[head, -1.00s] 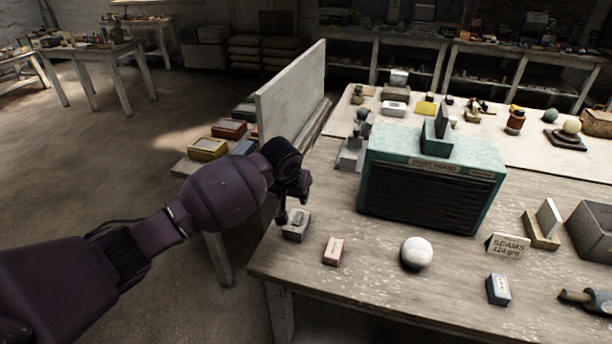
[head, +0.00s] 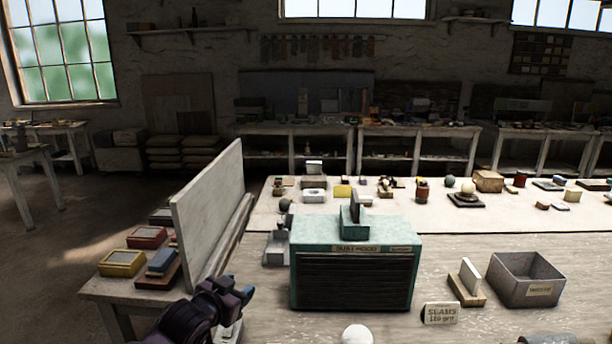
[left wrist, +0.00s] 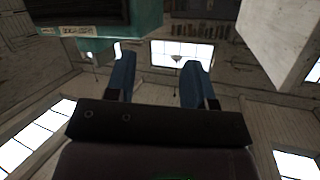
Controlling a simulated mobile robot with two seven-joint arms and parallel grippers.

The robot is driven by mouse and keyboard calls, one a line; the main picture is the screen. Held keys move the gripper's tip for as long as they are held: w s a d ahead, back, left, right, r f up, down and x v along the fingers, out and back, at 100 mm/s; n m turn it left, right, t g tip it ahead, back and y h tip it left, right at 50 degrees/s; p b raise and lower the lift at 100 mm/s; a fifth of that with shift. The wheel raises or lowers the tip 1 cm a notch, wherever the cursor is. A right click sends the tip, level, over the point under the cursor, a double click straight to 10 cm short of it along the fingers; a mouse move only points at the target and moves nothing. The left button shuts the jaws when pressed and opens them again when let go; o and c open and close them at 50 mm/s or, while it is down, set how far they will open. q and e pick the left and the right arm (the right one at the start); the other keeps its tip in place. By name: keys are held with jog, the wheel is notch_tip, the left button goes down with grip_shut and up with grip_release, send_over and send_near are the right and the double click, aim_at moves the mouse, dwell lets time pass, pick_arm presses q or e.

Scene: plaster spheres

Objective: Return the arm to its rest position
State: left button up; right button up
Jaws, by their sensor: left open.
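My left gripper (head: 238,291) is at the bottom of the head view, left of the teal dust hood and near the bench's left edge. In the left wrist view its two blue fingers (left wrist: 152,82) stand wide apart with nothing between them. A white plaster sphere (head: 357,334) is cut off by the bottom edge of the head view, right of the gripper and apart from it. The teal dust hood (head: 352,232) stands on the bench; part of it also shows in the left wrist view (left wrist: 150,22). My right gripper is not in view.
A tall pale board (head: 210,212) stands just left of the hood, close to my left arm. A grey bin (head: 527,280), a seams sign (head: 440,313) and a white slab on a wooden stand (head: 469,280) are on the right. Stacked boxes (head: 122,262) lie at the left.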

pick_arm(q)
jog(key=s+a+f+n+y, duration=0.1)
jog(key=s+a+f, duration=0.3)
jog(key=s+f, duration=0.3)
jog(key=s+a+f+n+g+y, duration=0.1)
jog(key=s+a+f, duration=0.3)
jog(key=s, duration=1)
jog(key=s+a+f+n+g+y, duration=0.1)
jog(key=s+a+f+n+y, duration=0.2)
jog(key=s+f, duration=0.7)
jog(key=shift+s+a+f, duration=0.4)
jog(key=shift+s+a, duration=0.25)
jog(key=shift+a, duration=0.05)
